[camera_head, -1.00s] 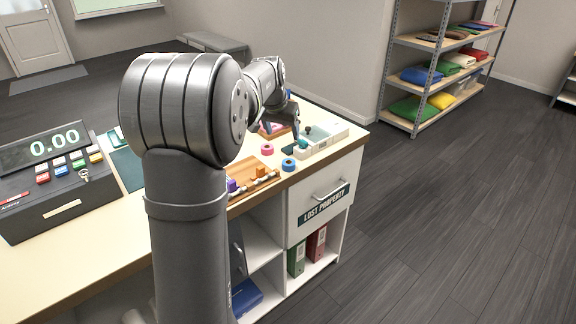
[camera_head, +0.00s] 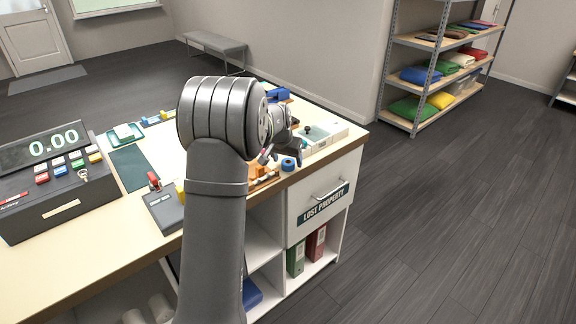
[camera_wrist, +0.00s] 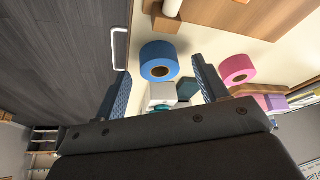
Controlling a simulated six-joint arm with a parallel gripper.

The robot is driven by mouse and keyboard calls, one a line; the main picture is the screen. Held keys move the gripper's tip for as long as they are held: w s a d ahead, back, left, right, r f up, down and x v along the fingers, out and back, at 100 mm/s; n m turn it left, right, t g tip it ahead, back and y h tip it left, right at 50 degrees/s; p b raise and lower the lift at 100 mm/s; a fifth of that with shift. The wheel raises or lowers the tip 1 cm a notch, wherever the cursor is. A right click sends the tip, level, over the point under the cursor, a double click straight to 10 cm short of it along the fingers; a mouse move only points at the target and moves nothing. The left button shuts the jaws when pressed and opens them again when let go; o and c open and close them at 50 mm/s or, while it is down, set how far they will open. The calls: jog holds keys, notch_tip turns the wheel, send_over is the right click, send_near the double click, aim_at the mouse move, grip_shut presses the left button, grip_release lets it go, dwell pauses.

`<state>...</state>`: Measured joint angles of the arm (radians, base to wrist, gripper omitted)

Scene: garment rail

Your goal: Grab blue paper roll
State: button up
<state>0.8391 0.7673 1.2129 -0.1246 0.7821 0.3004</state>
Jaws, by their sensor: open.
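The blue paper roll (camera_head: 288,164) sits on the counter near its right front edge in the head view. In the wrist view the blue roll (camera_wrist: 158,60) shows its round end with a tan core, ahead of and between the jaws, a little toward the left jaw. My gripper (camera_wrist: 162,82) is open and empty, with dark ridged fingers on either side. In the head view my gripper (camera_head: 277,152) is beside the roll, partly hidden by my own arm. I cannot tell the exact gap between them.
A pink roll (camera_wrist: 236,69) lies just right of the right finger in the wrist view. A wooden tray (camera_head: 262,180) is close on the left, and a white tray (camera_head: 326,137) stands behind the roll. The drawer front (camera_head: 324,198) drops away at the counter edge.

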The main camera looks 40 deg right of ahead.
jog(key=shift+w+d+f, duration=0.1)
jog(key=shift+d+f, duration=0.1)
jog(key=shift+f, duration=0.25)
jog(key=c, duration=1.1)
jog(key=shift+r, duration=0.1)
